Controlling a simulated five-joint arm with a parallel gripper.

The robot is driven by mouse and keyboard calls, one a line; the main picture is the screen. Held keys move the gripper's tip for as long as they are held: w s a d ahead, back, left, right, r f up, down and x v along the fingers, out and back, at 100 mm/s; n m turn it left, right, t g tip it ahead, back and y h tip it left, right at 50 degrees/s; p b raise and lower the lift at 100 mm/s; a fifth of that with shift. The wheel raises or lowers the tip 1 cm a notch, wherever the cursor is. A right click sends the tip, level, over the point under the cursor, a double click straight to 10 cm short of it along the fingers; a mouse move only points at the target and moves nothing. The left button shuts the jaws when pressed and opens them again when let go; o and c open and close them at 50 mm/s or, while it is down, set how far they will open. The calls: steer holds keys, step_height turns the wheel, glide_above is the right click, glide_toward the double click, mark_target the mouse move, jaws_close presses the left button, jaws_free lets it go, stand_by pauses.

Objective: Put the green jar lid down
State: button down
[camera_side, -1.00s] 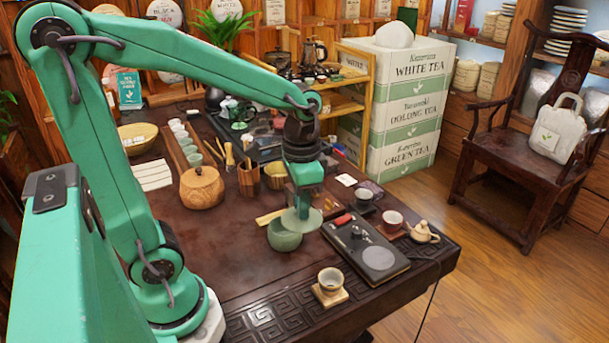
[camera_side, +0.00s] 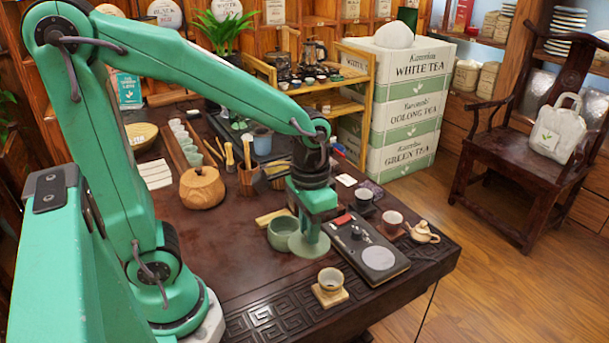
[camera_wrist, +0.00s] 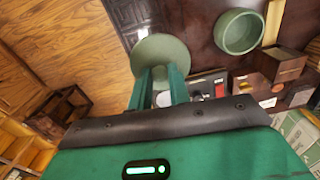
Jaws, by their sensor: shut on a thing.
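The green jar lid (camera_side: 309,247) is a flat pale green disc, held low over the dark table just right of the green jar. The jar (camera_side: 281,234) is open and stands upright. My gripper (camera_side: 313,228) points down and is shut on the lid. In the wrist view, the lid (camera_wrist: 160,50) is at the tips of my two fingers (camera_wrist: 159,76), and the empty jar (camera_wrist: 239,32) stands apart from it. I cannot tell whether the lid touches the table.
A dark tray (camera_side: 395,268) with a grey round pad lies right of the lid. A small wooden block (camera_side: 272,217) lies behind the jar. The table's left front area (camera_side: 230,250) is clear.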

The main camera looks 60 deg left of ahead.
steer(key=shift+s+d+f+n, duration=0.4)
steer(key=shift+d+f, duration=0.1)
steer(key=shift+d, duration=0.25)
steer(key=shift+s+d+f+n, duration=0.25)
steer(key=shift+d+f+n, duration=0.2)
steer(key=shift+d, duration=0.3)
steer(key=shift+s+d+f+n, duration=0.35)
steer(key=shift+d+f, duration=0.15)
steer(key=shift+d, duration=0.25)
steer(key=w+a+f, duration=0.1)
steer(key=a+f, duration=0.1)
steer(key=a, duration=0.1)
steer(key=w+a+f, duration=0.2)
steer(key=a, duration=0.2)
steer(key=w+a+f, duration=0.2)
steer(key=a+f, duration=0.1)
steer(key=shift+w+a, duration=0.1)
steer(key=shift+a, duration=0.15)
steer(key=shift+f, duration=2)
steer(key=shift+f, duration=0.15)
steer(key=c, duration=1.3)
jaws_free()
